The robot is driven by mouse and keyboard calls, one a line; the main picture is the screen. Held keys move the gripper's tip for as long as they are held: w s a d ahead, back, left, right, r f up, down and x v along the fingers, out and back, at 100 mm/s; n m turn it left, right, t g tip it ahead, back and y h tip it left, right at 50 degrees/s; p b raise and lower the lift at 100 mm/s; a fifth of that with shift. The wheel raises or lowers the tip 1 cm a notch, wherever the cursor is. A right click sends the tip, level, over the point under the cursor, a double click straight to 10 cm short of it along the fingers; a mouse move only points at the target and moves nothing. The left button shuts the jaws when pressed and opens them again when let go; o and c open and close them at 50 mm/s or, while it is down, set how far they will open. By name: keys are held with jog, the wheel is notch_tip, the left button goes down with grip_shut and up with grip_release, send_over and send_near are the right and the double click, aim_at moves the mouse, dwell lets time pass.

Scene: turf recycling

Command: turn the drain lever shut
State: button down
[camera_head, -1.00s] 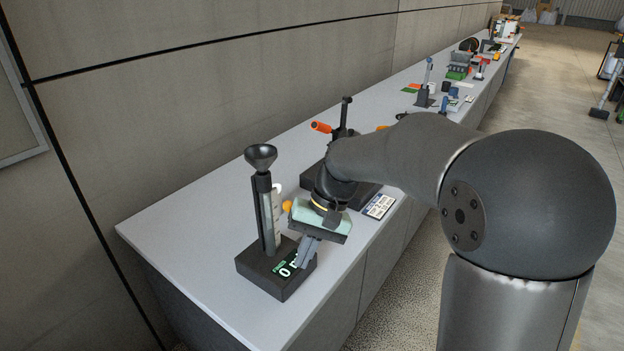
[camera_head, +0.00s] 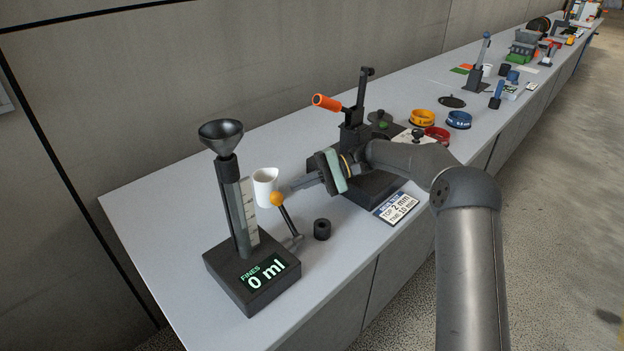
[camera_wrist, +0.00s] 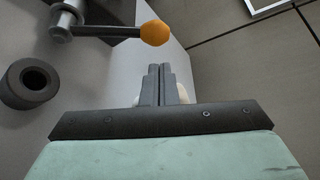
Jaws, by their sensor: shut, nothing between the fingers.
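The drain lever (camera_head: 287,216) is a dark rod with an orange ball knob (camera_head: 277,198), joined to a small grey pivot low at the right of the fines stand (camera_head: 240,235). The rod stands up at a tilt. My gripper (camera_head: 292,187) is shut and empty, with its fingertips pointing left, close to the knob. In the wrist view, my closed fingers (camera_wrist: 160,72) end just short of the orange knob (camera_wrist: 154,33), with a gap showing. The lever rod (camera_wrist: 105,32) runs left from it to the pivot. The stand's display reads 0 ml.
A white cup (camera_head: 265,187) stands behind the knob, near my fingertips. A black ring-like cylinder (camera_head: 322,229) sits right of the pivot. The bench front left (camera_head: 180,270) is clear.

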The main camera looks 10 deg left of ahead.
aim_at(286, 217)
jog(key=x, duration=0.5)
jog(key=shift+s+a+f, duration=0.1)
jog(key=shift+a, duration=0.15)
jog(key=shift+d, duration=0.1)
